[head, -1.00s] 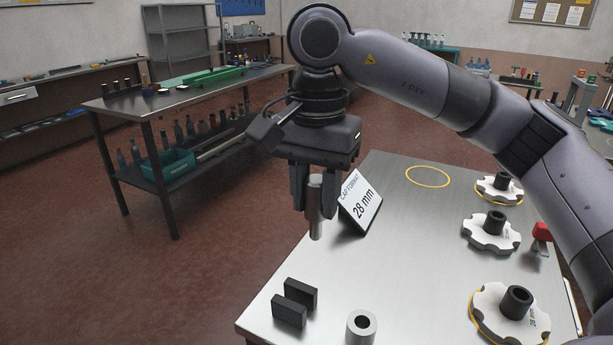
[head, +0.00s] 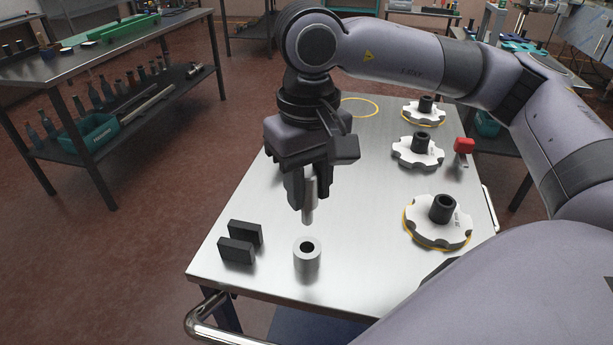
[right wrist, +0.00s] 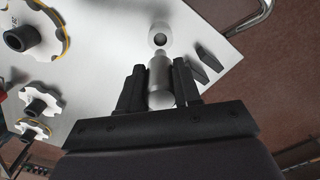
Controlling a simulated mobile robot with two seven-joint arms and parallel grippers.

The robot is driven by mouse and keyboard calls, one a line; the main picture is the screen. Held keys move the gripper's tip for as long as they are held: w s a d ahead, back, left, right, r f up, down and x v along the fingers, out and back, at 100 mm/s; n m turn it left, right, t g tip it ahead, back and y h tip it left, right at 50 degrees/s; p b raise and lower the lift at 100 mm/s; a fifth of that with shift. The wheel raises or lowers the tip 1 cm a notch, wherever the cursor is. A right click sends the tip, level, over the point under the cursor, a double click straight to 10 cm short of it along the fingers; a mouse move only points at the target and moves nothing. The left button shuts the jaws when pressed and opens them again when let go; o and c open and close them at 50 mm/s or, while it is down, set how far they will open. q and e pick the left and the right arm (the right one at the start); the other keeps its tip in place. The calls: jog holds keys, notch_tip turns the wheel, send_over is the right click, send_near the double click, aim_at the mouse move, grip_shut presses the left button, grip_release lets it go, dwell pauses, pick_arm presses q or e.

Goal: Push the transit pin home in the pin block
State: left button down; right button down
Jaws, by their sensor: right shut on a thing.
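The transit pin (head: 309,203) is a grey metal cylinder with a narrower lower end. My right gripper (head: 304,190) is shut on it and holds it roughly upright, tip down, above the table. The pin also shows between the fingers in the right wrist view (right wrist: 159,75). The pin block (head: 307,257) is a light grey round block with a dark hole in its top, standing near the table's front edge. The pin's tip is above and apart from the block; in the right wrist view the block (right wrist: 160,37) lies just beyond the tip. My left gripper is not in view.
Two black blocks (head: 240,241) stand left of the pin block. Several white notched discs with black hubs (head: 438,223) and a red-topped piece (head: 464,147) line the right side of the metal table (head: 350,200). A rail (head: 222,325) runs along the front edge.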

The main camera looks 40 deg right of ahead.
aim_at(308, 223)
notch_tip(308, 223, down, 4)
jog(key=b, duration=0.2)
jog(key=shift+f+b, duration=0.2)
jog(key=shift+b, duration=0.2)
jog(key=shift+f+b, duration=0.4)
dwell(0.5)
jog(key=shift+f+b, duration=2.45)
jog(key=shift+b, duration=0.3)
jog(key=shift+c, duration=1.1)
grip_release()
jog(key=shift+r, duration=0.15)
